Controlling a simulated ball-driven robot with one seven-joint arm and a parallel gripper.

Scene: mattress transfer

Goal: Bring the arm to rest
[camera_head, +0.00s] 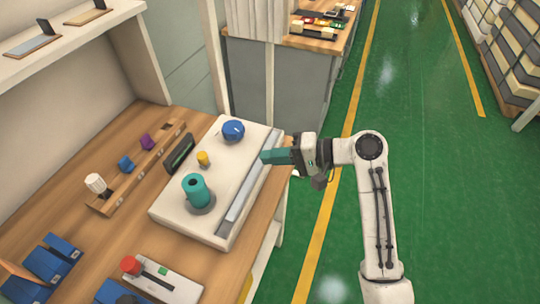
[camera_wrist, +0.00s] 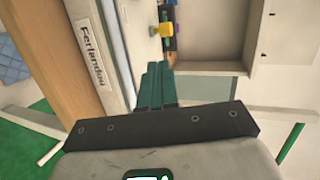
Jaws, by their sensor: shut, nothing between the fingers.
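My gripper (camera_head: 268,157) has teal fingers that are shut with nothing between them. My white arm reaches up from the bottom right and bends left to the gripper. In the wrist view the shut fingers (camera_wrist: 157,86) point up the picture, past a white edge and a "Ferlandou" label (camera_wrist: 92,54).
Green floor (camera_head: 450,200) to the right is clear.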

